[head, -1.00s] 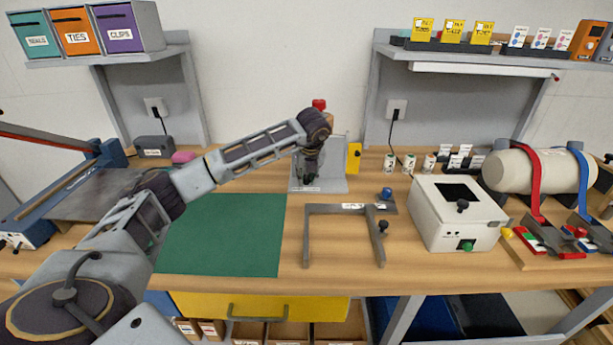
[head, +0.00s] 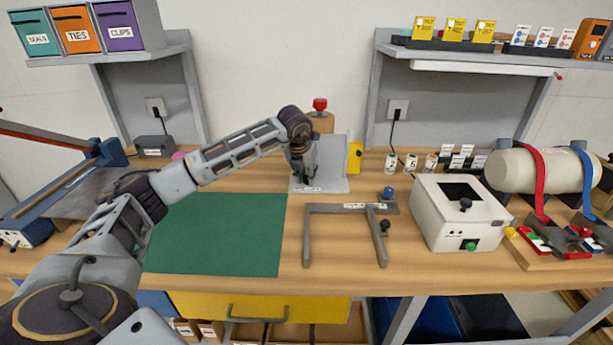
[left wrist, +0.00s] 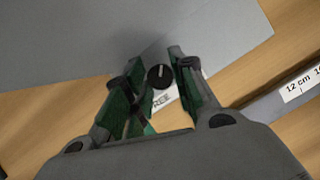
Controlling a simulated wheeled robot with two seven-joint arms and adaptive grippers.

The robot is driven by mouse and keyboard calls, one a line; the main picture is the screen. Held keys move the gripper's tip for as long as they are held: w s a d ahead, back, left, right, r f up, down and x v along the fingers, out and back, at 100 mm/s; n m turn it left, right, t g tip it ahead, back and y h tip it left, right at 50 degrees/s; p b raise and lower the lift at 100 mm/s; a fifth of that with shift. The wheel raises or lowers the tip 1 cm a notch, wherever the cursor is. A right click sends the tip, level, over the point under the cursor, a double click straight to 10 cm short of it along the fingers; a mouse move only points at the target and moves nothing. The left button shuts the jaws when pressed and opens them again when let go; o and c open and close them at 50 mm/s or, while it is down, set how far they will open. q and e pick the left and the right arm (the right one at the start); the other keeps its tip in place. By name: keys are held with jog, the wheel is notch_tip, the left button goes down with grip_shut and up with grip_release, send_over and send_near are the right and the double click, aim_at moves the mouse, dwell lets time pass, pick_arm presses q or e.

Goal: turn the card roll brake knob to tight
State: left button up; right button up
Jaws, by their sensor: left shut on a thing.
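The card roll stand (head: 334,172) is a grey metal bracket at the back middle of the bench, with a brown roll and a red top piece (head: 320,104) behind my wrist. My left gripper (head: 303,178) points down at the stand's left front and hides the knob in the head view. In the left wrist view, the small round black knob (left wrist: 160,77) with a pale pointer line sits between the green-padded fingertips of my left gripper (left wrist: 157,72), which is shut on it. A white label ending in "REE" (left wrist: 162,101) is partly hidden beside it. My right gripper is not in view.
A grey U-shaped frame (head: 345,208) lies in front of the stand. A white box (head: 440,227) with a green button stands to its right. A yellow piece (head: 355,157) is at the stand's right edge. The green mat (head: 220,235) at front left is clear.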

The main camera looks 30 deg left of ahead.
pick_arm(q)
jog(key=shift+m, duration=0.5)
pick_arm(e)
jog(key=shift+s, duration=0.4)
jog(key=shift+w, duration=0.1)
pick_arm(q)
jog(key=o, duration=0.8)
jog(key=shift+c, duration=0.2)
jog(key=shift+o, duration=1.4)
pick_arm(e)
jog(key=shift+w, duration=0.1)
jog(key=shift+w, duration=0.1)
pick_arm(q)
jog(key=shift+n, duration=0.6)
